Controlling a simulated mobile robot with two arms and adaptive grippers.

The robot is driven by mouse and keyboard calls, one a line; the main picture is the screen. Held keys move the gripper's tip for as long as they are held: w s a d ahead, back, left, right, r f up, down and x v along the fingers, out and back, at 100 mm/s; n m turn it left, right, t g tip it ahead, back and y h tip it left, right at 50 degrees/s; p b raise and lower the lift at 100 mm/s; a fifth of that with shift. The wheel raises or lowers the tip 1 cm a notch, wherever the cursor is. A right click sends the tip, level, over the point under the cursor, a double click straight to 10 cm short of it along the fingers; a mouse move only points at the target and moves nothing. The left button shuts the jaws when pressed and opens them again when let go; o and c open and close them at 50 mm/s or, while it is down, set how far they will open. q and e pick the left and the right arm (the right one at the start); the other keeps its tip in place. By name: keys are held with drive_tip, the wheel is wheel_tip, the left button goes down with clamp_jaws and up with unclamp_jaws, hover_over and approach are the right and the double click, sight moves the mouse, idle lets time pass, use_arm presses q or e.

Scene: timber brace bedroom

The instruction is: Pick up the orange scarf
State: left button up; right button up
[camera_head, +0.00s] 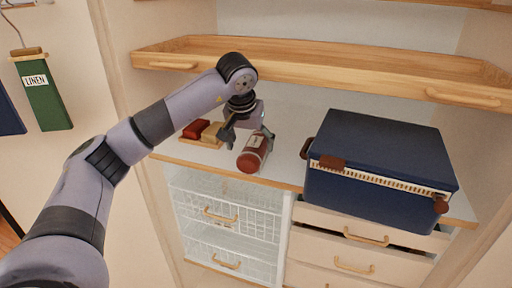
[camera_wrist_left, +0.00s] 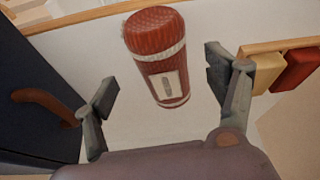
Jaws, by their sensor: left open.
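A rust-orange rolled scarf (camera_head: 254,154) with a pale band and label lies on the white shelf, left of the navy case. In the left wrist view the rolled scarf (camera_wrist_left: 156,40) shows a woven texture and sits ahead of my fingers, roughly centred between them. My left gripper (camera_head: 248,137) is open, with its fingers spread to either side of the scarf's near part. The wrist view shows both open fingers (camera_wrist_left: 162,88) with nothing clamped; whether they touch the scarf I cannot tell. My right gripper is not in view.
A navy case (camera_head: 383,155) with brown fittings stands close right of the scarf. Small red (camera_head: 196,129) and tan (camera_head: 211,132) blocks sit in a wooden tray to the left. A wooden pull-out tray (camera_head: 320,66) hangs above. Wire baskets (camera_head: 226,212) and drawers (camera_head: 365,238) lie below.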

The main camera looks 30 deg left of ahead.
sight(253, 147)
use_arm(q)
drive_tip(key=shift+w+a, duration=0.2)
drive_tip(key=shift+w, duration=0.25)
drive_tip(key=p+x, duration=0.1)
drive_tip(key=x, duration=0.4)
drive_tip(key=shift+w+a+f, duration=0.1)
drive_tip(key=shift+w, duration=0.1)
drive_tip(key=shift+c, duration=0.2)
drive_tip(key=c, duration=1.3)
drive_tip(key=shift+r, duration=0.2)
